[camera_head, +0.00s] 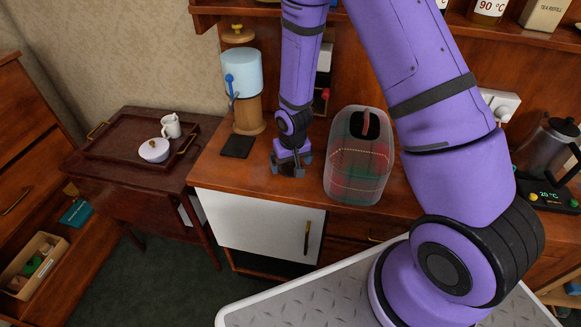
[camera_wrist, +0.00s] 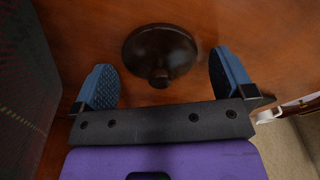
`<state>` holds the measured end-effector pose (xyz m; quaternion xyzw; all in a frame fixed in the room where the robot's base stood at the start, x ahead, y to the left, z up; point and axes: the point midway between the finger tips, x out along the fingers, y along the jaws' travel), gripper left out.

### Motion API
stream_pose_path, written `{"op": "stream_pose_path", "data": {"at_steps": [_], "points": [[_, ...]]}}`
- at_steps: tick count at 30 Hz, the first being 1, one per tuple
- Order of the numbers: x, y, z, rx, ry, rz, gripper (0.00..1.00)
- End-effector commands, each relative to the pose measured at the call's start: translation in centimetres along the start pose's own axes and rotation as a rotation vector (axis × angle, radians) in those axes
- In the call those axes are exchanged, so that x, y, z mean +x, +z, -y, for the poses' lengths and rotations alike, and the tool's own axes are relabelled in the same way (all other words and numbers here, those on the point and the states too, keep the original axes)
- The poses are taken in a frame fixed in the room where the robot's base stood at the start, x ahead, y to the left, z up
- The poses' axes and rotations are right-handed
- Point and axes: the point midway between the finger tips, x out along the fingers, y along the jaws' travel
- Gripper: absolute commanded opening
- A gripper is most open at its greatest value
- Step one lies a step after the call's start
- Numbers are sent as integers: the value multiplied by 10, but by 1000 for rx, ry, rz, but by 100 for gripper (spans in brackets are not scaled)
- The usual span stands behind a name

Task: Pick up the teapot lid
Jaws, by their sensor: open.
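A dark brown round lid with a small knob (camera_wrist: 160,52) lies on the wooden counter in the wrist view, between and a little beyond my fingertips. My gripper (camera_wrist: 160,85) is open and empty, with one blue ridged finger on each side of the lid. In the head view my gripper (camera_head: 290,165) points down at the counter, left of a clear container (camera_head: 345,185). The lid cannot be made out there, around my gripper. The container holds a red and green plaid cover with a dark opening or handle at its top; whether a teapot is inside is unclear.
A dispenser with a blue-white tank (camera_head: 242,72) and a black square mat (camera_head: 237,146) stand left of my gripper. A kettle (camera_head: 545,145) is far right.

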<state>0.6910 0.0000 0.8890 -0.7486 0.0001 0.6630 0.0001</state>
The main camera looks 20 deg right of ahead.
Motion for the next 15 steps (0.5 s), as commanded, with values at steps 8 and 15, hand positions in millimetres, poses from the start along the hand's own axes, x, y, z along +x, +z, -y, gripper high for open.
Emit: {"op": "stream_pose_path", "data": {"at_steps": [8, 15], "points": [[0, 0, 0, 0, 0, 0, 86], [0, 0, 0, 0, 0, 0, 52]]}}
